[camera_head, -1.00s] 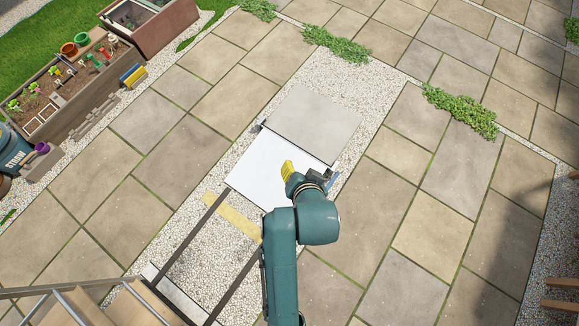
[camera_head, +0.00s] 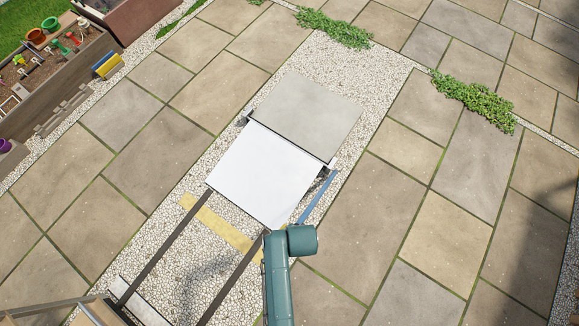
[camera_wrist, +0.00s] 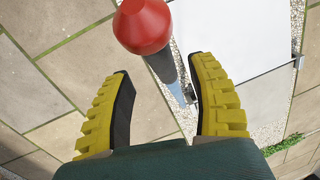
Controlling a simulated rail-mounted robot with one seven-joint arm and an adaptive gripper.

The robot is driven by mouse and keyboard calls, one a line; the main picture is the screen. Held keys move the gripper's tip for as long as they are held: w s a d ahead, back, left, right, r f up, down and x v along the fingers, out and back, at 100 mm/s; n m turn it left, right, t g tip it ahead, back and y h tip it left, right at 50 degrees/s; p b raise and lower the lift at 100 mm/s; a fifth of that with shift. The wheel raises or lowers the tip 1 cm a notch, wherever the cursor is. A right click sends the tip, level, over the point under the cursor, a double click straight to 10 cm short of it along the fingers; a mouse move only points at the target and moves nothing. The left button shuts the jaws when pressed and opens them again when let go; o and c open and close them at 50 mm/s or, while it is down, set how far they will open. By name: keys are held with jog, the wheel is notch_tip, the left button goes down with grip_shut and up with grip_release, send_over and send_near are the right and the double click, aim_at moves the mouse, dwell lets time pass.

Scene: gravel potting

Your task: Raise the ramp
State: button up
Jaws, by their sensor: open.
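The ramp appears to be the white panel (camera_head: 262,174) in the head view, joined at its far edge to a grey slab (camera_head: 308,110). A blue lever (camera_head: 318,197) slants up beside the panel's right edge. In the wrist view, the lever (camera_wrist: 176,90) has a red ball knob (camera_wrist: 142,25) at its near end. My gripper (camera_wrist: 161,68) has yellow ribbed fingers and is open. The knob shows just beyond the fingertips, with the lever's shaft in the gap. I cannot tell whether a finger touches it. The head view hides my fingers behind my arm.
Two dark rails (camera_head: 168,246) run over gravel from the white panel toward the front left. A yellow strip (camera_head: 221,228) crosses the gravel between them. A planter box (camera_head: 52,78) stands at the upper left. Open paving (camera_head: 382,215) lies to the right.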

jog(key=f, duration=0.1)
jog(key=f+b, duration=0.1)
jog(key=f, duration=0.1)
jog(key=f+b, duration=0.1)
jog(key=f, duration=0.1)
jog(key=shift+w+a+f, duration=0.25)
jog(key=shift+w+a, duration=0.05)
jog(key=shift+w, duration=0.05)
grip_shut()
